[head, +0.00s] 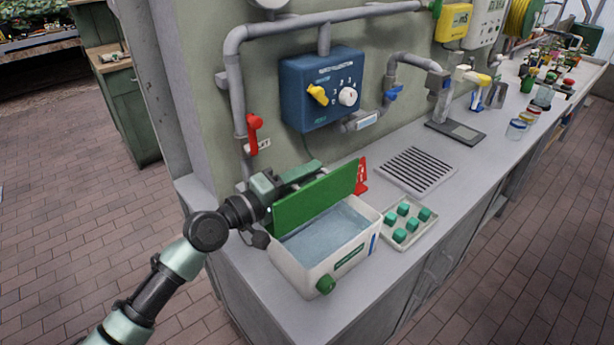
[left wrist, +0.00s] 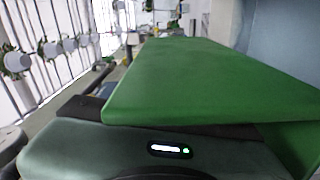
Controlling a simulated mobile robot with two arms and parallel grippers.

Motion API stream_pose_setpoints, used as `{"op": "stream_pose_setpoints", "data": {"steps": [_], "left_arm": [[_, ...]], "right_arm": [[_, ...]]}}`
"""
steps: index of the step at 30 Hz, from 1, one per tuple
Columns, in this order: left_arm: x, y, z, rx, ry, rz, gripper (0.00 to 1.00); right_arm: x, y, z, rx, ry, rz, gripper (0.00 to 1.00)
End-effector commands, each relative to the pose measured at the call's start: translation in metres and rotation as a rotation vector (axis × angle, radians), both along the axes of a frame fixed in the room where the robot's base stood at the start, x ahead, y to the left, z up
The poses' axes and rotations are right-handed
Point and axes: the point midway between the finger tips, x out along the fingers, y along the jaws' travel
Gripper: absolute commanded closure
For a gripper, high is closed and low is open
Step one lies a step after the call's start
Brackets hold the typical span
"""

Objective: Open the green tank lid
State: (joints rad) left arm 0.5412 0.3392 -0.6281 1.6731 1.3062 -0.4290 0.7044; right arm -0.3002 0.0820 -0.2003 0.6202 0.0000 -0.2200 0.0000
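The white tank (head: 312,280) sits at the near end of the grey counter, with water (head: 325,235) showing inside. Its green lid (head: 315,198) is raised, standing steeply along the tank's wall-side edge. My left gripper (head: 298,176) is on the wall side of the lid, close against its back. The lid hides the fingertips, so I cannot tell whether they grip it. In the left wrist view the lid (left wrist: 210,80) fills much of the picture in front of the gripper body. My right gripper is not in view.
A tray with several green cubes (head: 408,222) stands right of the tank. A red part (head: 361,177) is by the lid's right end. A blue control box (head: 322,88) and grey pipes are on the wall above. A slotted drain (head: 418,170) lies further along.

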Motion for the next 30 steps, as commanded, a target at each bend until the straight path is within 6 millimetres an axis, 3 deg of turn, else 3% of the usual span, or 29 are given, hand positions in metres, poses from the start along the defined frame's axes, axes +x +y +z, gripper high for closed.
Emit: {"op": "stream_pose_setpoints", "data": {"steps": [5,16,30], "left_arm": [[-0.008,0.011,-0.002,0.001,0.000,0.000,0.67],[-0.041,0.058,-0.003,0.001,0.002,0.001,0.67],[-0.045,0.064,-0.001,0.000,0.001,0.000,0.67]], "right_arm": [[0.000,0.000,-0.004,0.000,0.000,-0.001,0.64],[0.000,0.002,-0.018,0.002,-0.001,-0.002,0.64],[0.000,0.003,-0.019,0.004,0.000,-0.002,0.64]]}}
